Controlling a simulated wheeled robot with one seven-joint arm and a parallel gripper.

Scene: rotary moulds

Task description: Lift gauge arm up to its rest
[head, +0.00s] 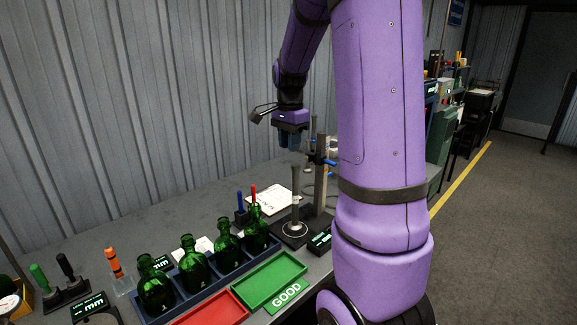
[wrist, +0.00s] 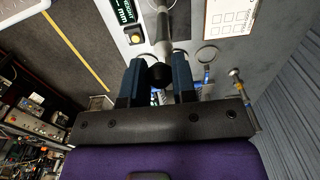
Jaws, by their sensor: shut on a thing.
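The gauge stand's upright column (head: 321,176) rises from a black base (head: 291,235) at the bench's right side, with blue fittings near its top. A grey rod (head: 296,190) stands over a ringed spot on the base. My gripper (head: 290,142) points down above it, beside the column's top. In the wrist view my two blue fingers (wrist: 158,82) are shut on the black rounded end (wrist: 159,75) of the gauge arm, whose pale shaft (wrist: 163,35) runs away from me. How the arm meets its rest cannot be told.
Green bottles (head: 194,264) stand in a blue rack (head: 217,274) left of the gauge. A green tray (head: 269,279) and a red tray (head: 211,309) lie in front. A display (head: 320,241) sits right of the base. A clipboard (head: 268,199) lies behind.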

